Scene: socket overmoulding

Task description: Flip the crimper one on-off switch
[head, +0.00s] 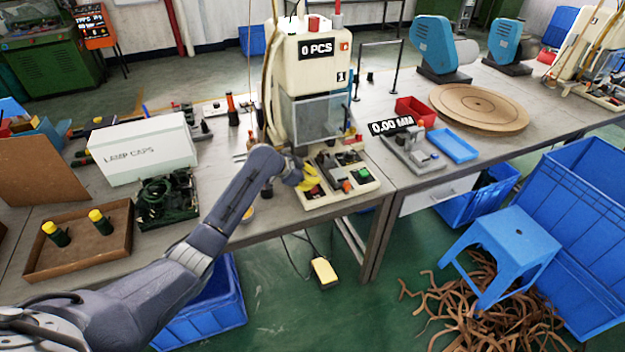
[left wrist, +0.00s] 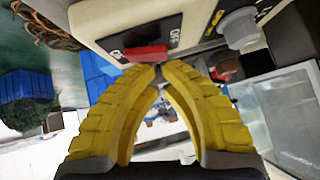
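Crimper one (head: 310,75) is the cream machine marked 1, with a "0 PCS" display, on the middle bench. In the left wrist view its on-off switch is a red rocker (left wrist: 145,53) on a black plate, with OFF lettered at the right and the other label at the left. I cannot tell which way the rocker is tipped. My left gripper (head: 311,184) is at the front left of the crimper's base and hides the switch in the head view. Its yellow fingers (left wrist: 160,70) are drawn together at the tips, empty, right beside the red rocker. My right gripper is not in view.
A grey knob (left wrist: 238,28) sits beside the switch plate. The crimper's base carries further controls (head: 346,172). A white LAMP CAPS box (head: 140,148) and a brown tray (head: 80,262) stand left on the bench. A yellow pedal (head: 324,272) lies on the floor.

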